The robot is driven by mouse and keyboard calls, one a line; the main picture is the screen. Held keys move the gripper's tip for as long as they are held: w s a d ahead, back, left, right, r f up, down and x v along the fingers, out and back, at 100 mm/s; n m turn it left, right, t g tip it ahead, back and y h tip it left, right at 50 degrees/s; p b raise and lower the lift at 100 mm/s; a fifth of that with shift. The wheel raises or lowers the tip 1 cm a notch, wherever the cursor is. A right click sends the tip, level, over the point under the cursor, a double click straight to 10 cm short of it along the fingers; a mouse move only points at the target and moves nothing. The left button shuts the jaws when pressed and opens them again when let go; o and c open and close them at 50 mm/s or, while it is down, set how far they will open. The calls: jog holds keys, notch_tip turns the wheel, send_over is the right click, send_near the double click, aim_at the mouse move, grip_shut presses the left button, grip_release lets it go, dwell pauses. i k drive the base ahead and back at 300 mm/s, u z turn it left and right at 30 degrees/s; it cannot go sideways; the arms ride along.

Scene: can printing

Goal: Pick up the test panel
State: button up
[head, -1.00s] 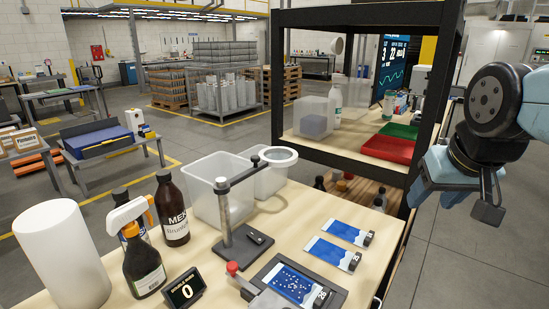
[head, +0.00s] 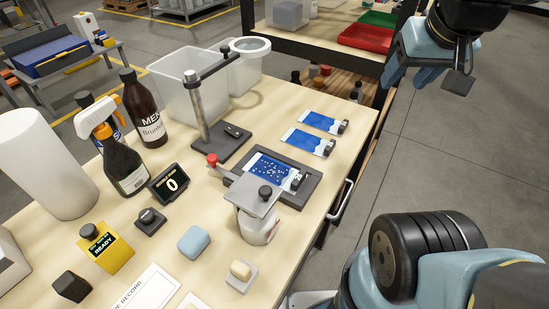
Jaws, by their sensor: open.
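Three blue printed panels are in the head view. One speckled panel (head: 268,173) lies in a dark flat holder (head: 303,195) on the bench. Two more panels, a nearer one (head: 304,142) and a farther one (head: 320,122), lie flat and apart on the wood behind it. Each has a small dark block at its right end. I cannot tell from the picture which is the test panel. My gripper (head: 430,80) is open and empty at the upper right, past the bench's right edge, touching no panel.
A clamp with a red knob (head: 212,159) and a metal plate (head: 255,196) over a white cup crowd the holder. A post stand (head: 196,105) rises behind. Bottles and a white roll (head: 45,165) fill the left. Open floor lies to the right.

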aim_at(290, 180)
jog(key=u, duration=0.05)
jog(key=k, duration=1.65)
jog(key=u, duration=1.2)
jog(key=i, duration=0.75)
jog(key=z, duration=0.1)
